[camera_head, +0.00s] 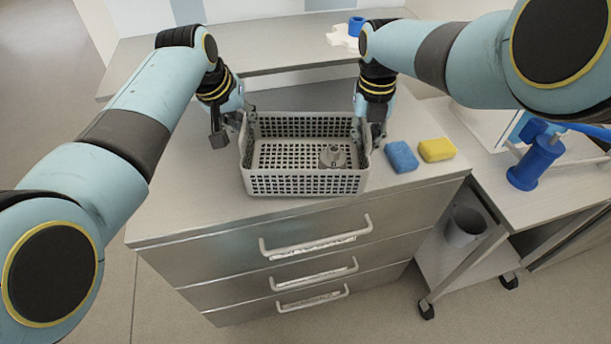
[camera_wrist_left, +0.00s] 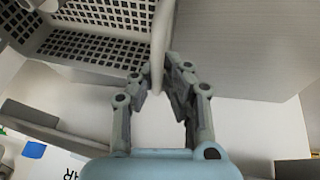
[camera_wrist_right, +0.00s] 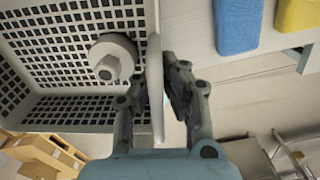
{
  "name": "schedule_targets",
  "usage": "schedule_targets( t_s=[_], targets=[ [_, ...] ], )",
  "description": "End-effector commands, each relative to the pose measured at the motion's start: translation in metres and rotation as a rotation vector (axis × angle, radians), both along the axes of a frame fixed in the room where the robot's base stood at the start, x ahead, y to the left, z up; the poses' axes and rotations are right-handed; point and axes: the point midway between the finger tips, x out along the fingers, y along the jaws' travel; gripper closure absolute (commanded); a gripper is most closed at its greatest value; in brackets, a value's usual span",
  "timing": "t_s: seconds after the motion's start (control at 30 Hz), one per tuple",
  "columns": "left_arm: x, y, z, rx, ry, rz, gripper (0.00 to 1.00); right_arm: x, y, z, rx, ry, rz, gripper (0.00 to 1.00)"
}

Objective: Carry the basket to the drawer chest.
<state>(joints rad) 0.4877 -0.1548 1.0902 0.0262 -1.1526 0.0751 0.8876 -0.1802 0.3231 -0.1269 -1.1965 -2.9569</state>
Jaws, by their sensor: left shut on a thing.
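The grey lattice basket (camera_head: 305,185) sits upright on top of the drawer chest (camera_head: 200,215). A grey round part with a raised hub (camera_head: 333,156) lies inside it, at the right; it also shows in the right wrist view (camera_wrist_right: 113,57). My left gripper (camera_head: 246,112) is shut on the basket's left end wall, with a finger on each side, as the left wrist view (camera_wrist_left: 158,75) shows. My right gripper (camera_head: 362,122) has its fingers on both sides of the right end wall and looks shut on it, as the right wrist view (camera_wrist_right: 155,80) shows.
A blue sponge (camera_head: 401,157) and a yellow sponge (camera_head: 437,150) lie right of the basket. Behind is a raised shelf (camera_head: 270,58) with a white item and a blue ring (camera_head: 356,26). A side table at the right holds a blue device (camera_head: 536,162). The chest top is clear at front left.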

Motion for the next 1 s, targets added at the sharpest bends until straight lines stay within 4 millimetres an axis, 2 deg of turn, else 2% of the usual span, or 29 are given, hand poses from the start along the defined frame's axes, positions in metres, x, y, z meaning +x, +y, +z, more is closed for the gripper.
schedule_targets(
  t_s=[0.03,0.13,0.17,0.33,0.7,0.87,1.0],
  targets=[
    [-0.001,-0.007,-0.006,-0.013,0.003,-0.005,1.0,0.002,0.007,-0.003,0.011,-0.007,0.003,1.0],
    [-0.001,-0.007,-0.012,-0.013,0.003,-0.005,1.0,0.002,0.007,-0.01,0.011,-0.006,0.003,1.0],
    [-0.002,-0.007,-0.014,-0.012,0.006,-0.006,0.91,0.001,0.007,-0.011,0.011,-0.004,0.003,0.95],
    [-0.002,-0.005,-0.01,-0.01,0.004,-0.004,0.69,0.001,0.005,-0.008,0.008,-0.003,0.002,0.73],
    [-0.002,-0.001,-0.005,-0.005,0.001,-0.001,0.69,0.0,0.002,-0.009,0.003,0.0,0.001,0.71],
    [-0.01,0.002,0.014,-0.005,-0.002,-0.001,0.69,0.0,0.001,-0.01,0.002,0.0,0.001,0.71],
    [-0.022,0.007,0.041,-0.006,-0.003,-0.001,0.69,0.0,0.001,-0.01,0.002,0.001,0.001,0.71]
  ],
)
